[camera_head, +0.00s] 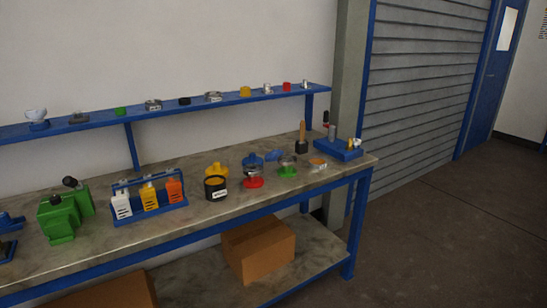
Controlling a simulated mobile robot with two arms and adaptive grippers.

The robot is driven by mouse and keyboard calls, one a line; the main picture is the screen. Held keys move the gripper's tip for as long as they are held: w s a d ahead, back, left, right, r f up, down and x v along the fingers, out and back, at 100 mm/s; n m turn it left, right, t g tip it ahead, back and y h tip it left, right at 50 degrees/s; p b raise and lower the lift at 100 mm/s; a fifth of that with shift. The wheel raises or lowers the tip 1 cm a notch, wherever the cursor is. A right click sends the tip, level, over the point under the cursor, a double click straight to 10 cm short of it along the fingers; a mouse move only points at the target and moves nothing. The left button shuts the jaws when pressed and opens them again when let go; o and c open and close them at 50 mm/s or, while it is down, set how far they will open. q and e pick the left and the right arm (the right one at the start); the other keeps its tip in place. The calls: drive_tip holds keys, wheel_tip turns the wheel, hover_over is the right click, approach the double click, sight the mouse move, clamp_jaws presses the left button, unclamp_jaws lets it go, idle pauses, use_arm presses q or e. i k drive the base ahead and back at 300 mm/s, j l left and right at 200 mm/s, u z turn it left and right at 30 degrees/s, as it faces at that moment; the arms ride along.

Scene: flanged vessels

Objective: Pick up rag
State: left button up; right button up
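I cannot make out a rag for certain. A small blue item (273,156) lies toward the back of the workbench, behind a green-based item; it is too small to tell whether it is cloth. A small orange-topped item (317,163) lies near the bench's right end, and I cannot tell what it is. Neither of my grippers is in view.
The workbench (200,222) has a stone-like top and blue frame. On it stand a green machine (62,215), a blue bottle rack (150,208), and a dark labelled pot (215,188). A blue wall shelf (215,103) holds small parts. Cardboard boxes (258,250) sit below. The right floor is clear.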

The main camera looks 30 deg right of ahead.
sight(272, 156)
drive_tip(key=i+l+u, duration=0.1)
drive_tip(key=l, duration=0.3)
drive_tip(key=i+l, duration=0.15)
drive_tip(key=l, duration=0.25)
drive_tip(key=i+l+u, duration=0.15)
drive_tip(key=l, duration=0.2)
